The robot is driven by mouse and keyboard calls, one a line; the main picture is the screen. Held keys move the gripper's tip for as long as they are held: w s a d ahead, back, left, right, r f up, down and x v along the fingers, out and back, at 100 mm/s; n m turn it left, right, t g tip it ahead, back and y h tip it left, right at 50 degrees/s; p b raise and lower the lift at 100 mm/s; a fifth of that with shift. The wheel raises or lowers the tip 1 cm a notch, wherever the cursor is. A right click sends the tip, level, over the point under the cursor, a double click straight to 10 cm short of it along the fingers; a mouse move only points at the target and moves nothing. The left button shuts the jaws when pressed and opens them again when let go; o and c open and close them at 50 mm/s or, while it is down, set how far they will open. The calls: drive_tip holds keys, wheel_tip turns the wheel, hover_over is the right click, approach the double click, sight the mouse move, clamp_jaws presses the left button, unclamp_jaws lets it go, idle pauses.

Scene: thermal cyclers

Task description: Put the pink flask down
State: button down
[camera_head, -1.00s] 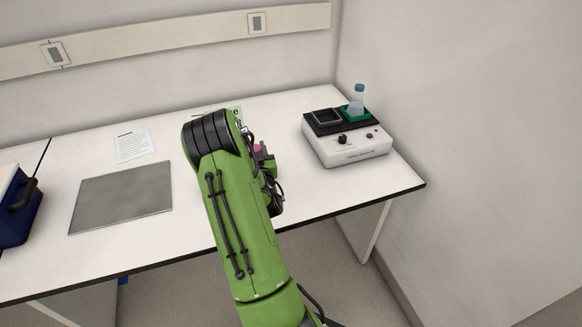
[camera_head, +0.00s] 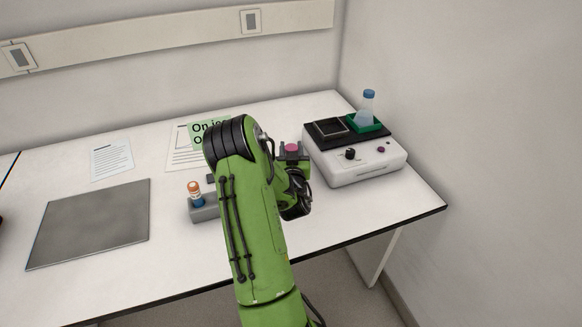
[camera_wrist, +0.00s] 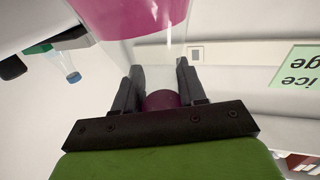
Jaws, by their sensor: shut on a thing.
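The pink flask shows in the head view only as its pink cap (camera_head: 292,147), held at my gripper (camera_head: 292,155) in front of the white device. In the wrist view, my gripper (camera_wrist: 160,82) has its two dark fingers on either side of the flask's clear neck, close by the purple-looking cap (camera_wrist: 165,99). The pink liquid of the flask (camera_wrist: 125,15) fills the top of that view. My gripper is shut on the flask. The flask's body is hidden in the head view, and its height over the table cannot be told.
The white device (camera_head: 365,167) has a dark top with a green holder (camera_head: 377,127) and a blue-capped flask (camera_head: 366,108). A grey block (camera_head: 203,211) with an orange-capped tube (camera_head: 194,188) sits left of my arm. A grey mat (camera_head: 90,222) lies bare. Papers lie behind.

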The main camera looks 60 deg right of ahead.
drive_tip(key=shift+f+b, duration=0.7)
drive_tip(key=shift+f, duration=0.65)
drive_tip(key=shift+f, duration=0.2)
drive_tip(key=c, duration=0.6)
unclamp_jaws()
drive_tip(key=shift+r, duration=0.1)
drive_tip(key=shift+c, duration=0.2)
